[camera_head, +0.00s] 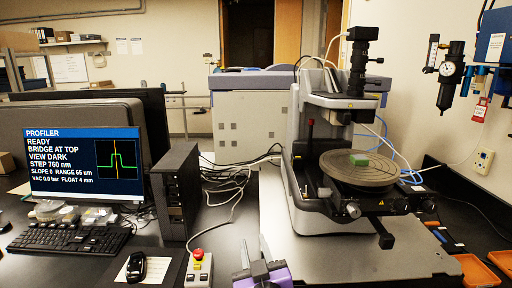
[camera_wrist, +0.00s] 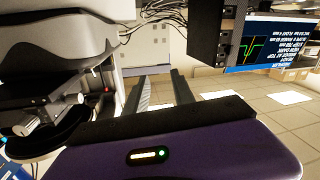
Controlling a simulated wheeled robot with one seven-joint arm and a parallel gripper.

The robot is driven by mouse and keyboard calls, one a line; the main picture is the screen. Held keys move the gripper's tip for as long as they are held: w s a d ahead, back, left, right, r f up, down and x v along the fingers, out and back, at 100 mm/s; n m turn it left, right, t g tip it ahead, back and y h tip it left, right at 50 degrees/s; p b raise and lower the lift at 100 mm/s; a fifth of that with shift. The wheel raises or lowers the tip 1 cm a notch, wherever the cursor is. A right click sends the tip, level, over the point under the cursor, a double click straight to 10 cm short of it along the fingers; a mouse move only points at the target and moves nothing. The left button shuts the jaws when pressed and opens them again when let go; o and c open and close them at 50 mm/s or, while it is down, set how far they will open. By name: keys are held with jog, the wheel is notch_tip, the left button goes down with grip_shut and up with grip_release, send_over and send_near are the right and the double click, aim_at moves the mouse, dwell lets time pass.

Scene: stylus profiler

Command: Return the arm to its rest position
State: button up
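My gripper (camera_head: 265,250) shows at the bottom middle of the head view, with a purple body and two grey fingers pointing up. In the wrist view its two fingers (camera_wrist: 163,90) stand apart with nothing between them. It is in front of the profiler (camera_head: 305,185), to the left of its base plate, and touches nothing that I can see. My arm behind the gripper is mostly out of view.
A monitor (camera_head: 85,165) reads "READY, BRIDGE AT TOP". A keyboard (camera_head: 70,238), a mouse (camera_head: 135,266), a black computer case (camera_head: 176,190) and a control box with a red button (camera_head: 199,266) are to the left. Orange trays (camera_head: 474,270) lie at the right. Cables cross the table behind.

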jog(key=s+d+f+m+g+h, duration=0.1)
jog(key=s+d+f, duration=0.3)
jog(key=s, duration=1.1)
jog(key=s+d+f+m+h+b, duration=0.1)
jog(key=s+d+f, duration=0.3)
jog(key=s+d, duration=0.5)
jog(key=s+d+f+m+g+h+b, duration=0.1)
jog(key=s+d+f, duration=0.3)
jog(key=s, duration=1.9)
jog(key=d+m, duration=0.1)
jog(key=d, duration=0.2)
jog(key=shift+s+d+g, duration=0.15)
jog(key=shift+d+g, duration=0.1)
jog(key=shift+g, duration=0.05)
